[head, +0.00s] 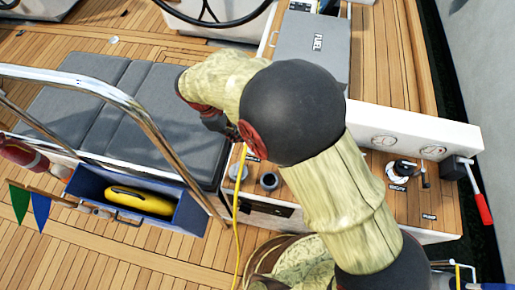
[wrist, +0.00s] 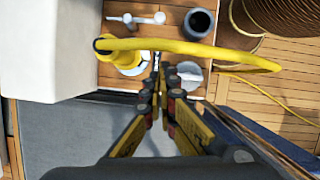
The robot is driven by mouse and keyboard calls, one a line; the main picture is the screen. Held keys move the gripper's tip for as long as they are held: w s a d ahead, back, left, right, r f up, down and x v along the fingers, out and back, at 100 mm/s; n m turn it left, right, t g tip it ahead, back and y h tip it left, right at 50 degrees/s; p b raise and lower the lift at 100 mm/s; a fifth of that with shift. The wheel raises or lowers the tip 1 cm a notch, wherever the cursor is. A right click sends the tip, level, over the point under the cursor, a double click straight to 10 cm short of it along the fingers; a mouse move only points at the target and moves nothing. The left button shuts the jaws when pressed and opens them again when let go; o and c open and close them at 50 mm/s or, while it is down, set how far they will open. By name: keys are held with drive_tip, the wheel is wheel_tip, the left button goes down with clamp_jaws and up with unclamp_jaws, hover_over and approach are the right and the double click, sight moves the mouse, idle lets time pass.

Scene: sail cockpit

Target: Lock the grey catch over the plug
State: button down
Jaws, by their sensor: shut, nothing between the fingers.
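The yellow plug (wrist: 120,54) sits in a pale round socket (wrist: 132,69) on the wooden console in the wrist view. Its thick yellow cable arches right, above my fingertips. My gripper (wrist: 164,72) is shut and empty, with its fingertips just right of the plug and socket. Whether they touch anything there is unclear. I cannot clearly pick out the grey catch; a small part beside the socket is mostly covered by the fingertips. In the head view my gripper (head: 222,128) is partly hidden by my arm, and the plug is not visible.
A grey round cap (wrist: 189,73) and a dark cup (wrist: 199,22) stand right of the plug. A pale T-shaped handle (wrist: 135,19) lies beyond it. A white block (wrist: 42,50) is close on the left. A grey cushioned bench (head: 80,105) adjoins the console.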

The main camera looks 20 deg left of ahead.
drive_tip(key=shift+a, duration=0.1)
drive_tip(key=shift+f, duration=0.1)
drive_tip(key=w+d+f+b, duration=0.2)
drive_tip(key=d+f+b, duration=0.1)
drive_tip(key=d+f, duration=0.4)
drive_tip(key=shift+a+x, duration=0.2)
drive_tip(key=shift+x, duration=1.05)
